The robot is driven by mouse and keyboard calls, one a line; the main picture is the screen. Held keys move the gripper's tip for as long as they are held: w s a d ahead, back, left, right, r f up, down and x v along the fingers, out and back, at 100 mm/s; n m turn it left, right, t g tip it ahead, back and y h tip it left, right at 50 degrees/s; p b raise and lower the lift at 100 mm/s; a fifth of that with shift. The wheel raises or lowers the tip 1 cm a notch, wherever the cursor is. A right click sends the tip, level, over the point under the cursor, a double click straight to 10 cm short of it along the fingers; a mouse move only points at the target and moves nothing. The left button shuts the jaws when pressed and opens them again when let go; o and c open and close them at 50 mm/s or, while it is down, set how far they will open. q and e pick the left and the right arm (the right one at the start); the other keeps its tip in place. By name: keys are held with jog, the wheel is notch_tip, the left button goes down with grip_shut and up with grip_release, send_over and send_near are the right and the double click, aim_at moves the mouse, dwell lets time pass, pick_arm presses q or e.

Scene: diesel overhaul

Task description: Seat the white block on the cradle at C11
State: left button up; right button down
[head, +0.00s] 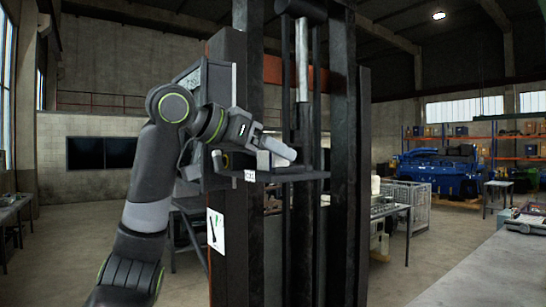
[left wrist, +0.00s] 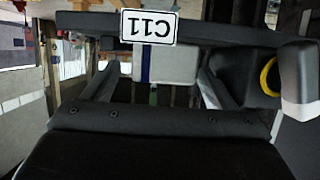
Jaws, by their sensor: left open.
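The white block (left wrist: 165,67) with a dark blue stripe shows in the left wrist view, between the two fingers of my left gripper (left wrist: 158,72). The gripper is open, with a finger on each side of the block; contact cannot be told. The cradle's dark shelf (head: 300,174) bears a white C11 label (head: 249,176); the label is upside down in the left wrist view (left wrist: 148,27). In the head view my left gripper (head: 262,143) is just above this shelf, at a light block-like piece (head: 281,150). The block's underside is hidden, so its seating cannot be told. My right gripper is out of view.
A dark part with a yellow ring (left wrist: 268,77) stands beside the block on the shelf. Dark upright posts (head: 342,150) rise close around the shelf. A blue engine (head: 437,172) and orange racks stand far right. A grey table (head: 490,270) is at the front right.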

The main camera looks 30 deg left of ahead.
pick_arm(q)
jog(key=b+v, duration=0.2)
jog(key=v, duration=1.4)
jog(key=shift+s, duration=0.2)
jog(key=shift+w, duration=0.1)
